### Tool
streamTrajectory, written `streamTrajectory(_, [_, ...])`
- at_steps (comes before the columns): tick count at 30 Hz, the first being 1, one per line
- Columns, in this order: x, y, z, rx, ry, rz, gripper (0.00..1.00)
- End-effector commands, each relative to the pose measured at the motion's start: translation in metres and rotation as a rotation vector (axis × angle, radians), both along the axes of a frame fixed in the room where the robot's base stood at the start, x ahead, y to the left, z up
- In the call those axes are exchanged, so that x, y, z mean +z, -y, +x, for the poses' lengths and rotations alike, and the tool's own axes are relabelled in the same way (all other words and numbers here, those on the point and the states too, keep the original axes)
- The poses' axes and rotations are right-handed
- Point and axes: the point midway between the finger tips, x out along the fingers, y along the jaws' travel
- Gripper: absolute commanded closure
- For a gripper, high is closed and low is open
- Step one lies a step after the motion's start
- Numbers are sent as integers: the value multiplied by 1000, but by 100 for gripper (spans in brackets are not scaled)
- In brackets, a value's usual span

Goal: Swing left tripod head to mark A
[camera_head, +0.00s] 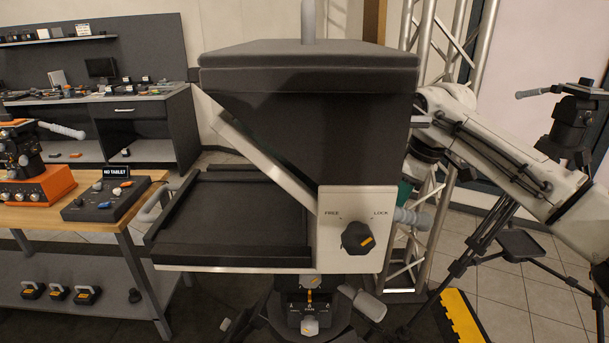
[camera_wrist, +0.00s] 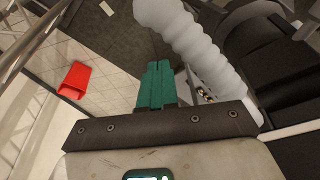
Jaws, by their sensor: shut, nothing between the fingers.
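A large black hooded rig (camera_head: 308,75) with a flat tray (camera_head: 240,215) sits on a tripod head in the centre of the head view. Its side plate carries a black knob (camera_head: 356,238) between the words FREE and LOCK. Below is a small black scale plate (camera_head: 296,312) with an orange pointer; its lettering is too small to read surely. A grey ribbed pan handle (camera_head: 412,217) shows at the rig's right side and in the wrist view (camera_wrist: 192,42). My gripper (camera_wrist: 155,85) has teal fingers, shut and empty, close beside the handle; contact is unclear. The rig partly hides it in the head view.
A second tripod (camera_head: 575,125) with its own handle stands at the right. A truss tower (camera_head: 425,240) rises behind my arm. A wooden bench (camera_head: 100,217) with a control box (camera_head: 113,197) is at the left. A red bin (camera_wrist: 75,80) lies beyond my gripper.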

Motion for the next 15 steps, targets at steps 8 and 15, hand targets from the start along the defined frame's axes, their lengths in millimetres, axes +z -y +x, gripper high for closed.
streamTrajectory(8, [-10, -1, 0, 1, 0, 1, 100])
streamTrajectory(15, [-19, 0, 0, 0, 0, 1, 100])
